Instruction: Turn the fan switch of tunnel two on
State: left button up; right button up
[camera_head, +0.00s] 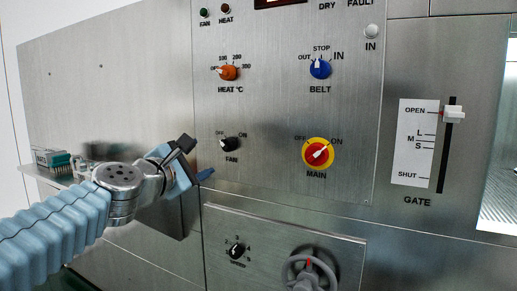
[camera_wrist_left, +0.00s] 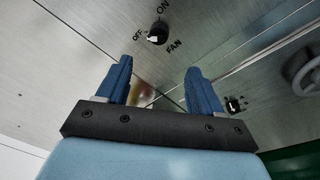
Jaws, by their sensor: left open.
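The black fan switch (camera_head: 231,144) is on the metal control panel (camera_head: 280,115), with OFF at its upper left and ON at its upper right. Its white pointer is turned to the OFF side. It also shows in the left wrist view (camera_wrist_left: 158,34), beyond the fingertips and above the gap between them. My left gripper (camera_head: 196,158) is open and empty, just left of the switch and apart from it. In the left wrist view its two blue fingers (camera_wrist_left: 160,78) stand wide apart. No tunnel number is readable. My right gripper is not in view.
Nearby are an orange heat knob (camera_head: 229,73), a blue belt knob (camera_head: 320,68) and a red and yellow main switch (camera_head: 317,153). Below are a small speed knob (camera_head: 237,251) and a grey handwheel (camera_head: 309,272). A gate slider (camera_head: 453,114) is at right.

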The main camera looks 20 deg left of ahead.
aim_at(226, 146)
pick_arm(q)
jog(key=w, duration=0.4)
jog(key=w+p, duration=0.1)
jog(key=w, duration=0.4)
jog(key=w+p, duration=0.1)
jog(key=w, duration=0.3)
jog(key=shift+w+a+r, duration=0.1)
jog(key=shift+w+a, duration=0.2)
